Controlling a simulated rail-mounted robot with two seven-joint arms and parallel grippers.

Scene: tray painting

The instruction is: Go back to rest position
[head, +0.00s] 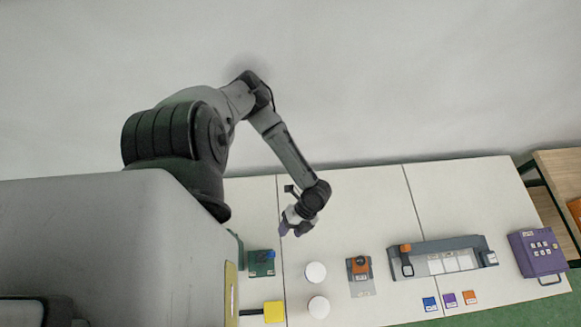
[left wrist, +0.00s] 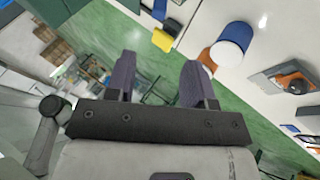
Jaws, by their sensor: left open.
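My left gripper (head: 290,228) is at the end of my left arm, over the left part of the white table (head: 360,215) near its back edge. In the left wrist view the two purple fingers of the left gripper (left wrist: 158,80) stand wide apart with nothing between them. Green floor and the table's edge show beyond the fingers. My right gripper is in neither view.
Two white round lids (head: 315,272) lie nearby; the wrist view shows blue and orange bodies under them. A grey-orange device (head: 360,275), long grey fixture (head: 435,258), purple box (head: 537,252), small coloured tiles (head: 450,300), yellow block (head: 273,311) and green device (head: 262,264) are around.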

